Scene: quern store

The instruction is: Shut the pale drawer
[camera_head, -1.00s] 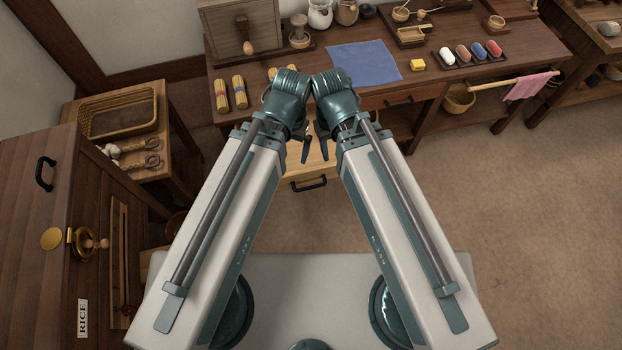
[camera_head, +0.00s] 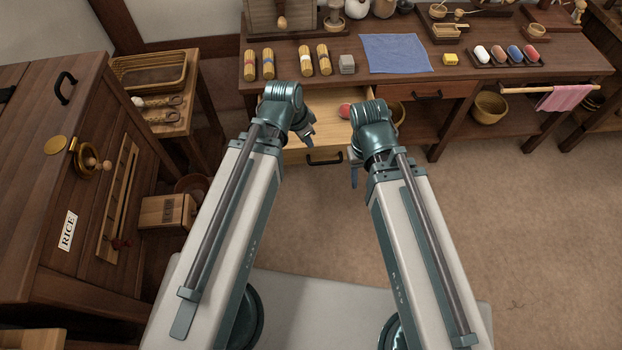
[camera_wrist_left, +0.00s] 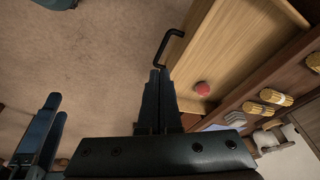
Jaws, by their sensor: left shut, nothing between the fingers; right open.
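The pale drawer (camera_head: 331,128) stands pulled out from under the dark table in the head view, with a black bar handle (camera_head: 324,160) on its front. A red round thing (camera_head: 344,110) lies inside it. My right gripper (camera_head: 354,180) is open, just right of the drawer front. Its fingers are partly hidden by its wrist.
The dark table (camera_head: 520,83) holds several yellow bundles (camera_head: 306,60), a grey block (camera_head: 347,64), a blue cloth (camera_head: 396,53) and a yellow block (camera_head: 450,59). A dark cabinet (camera_head: 50,180) stands at the left. The floor (camera_head: 520,230) at right is clear.

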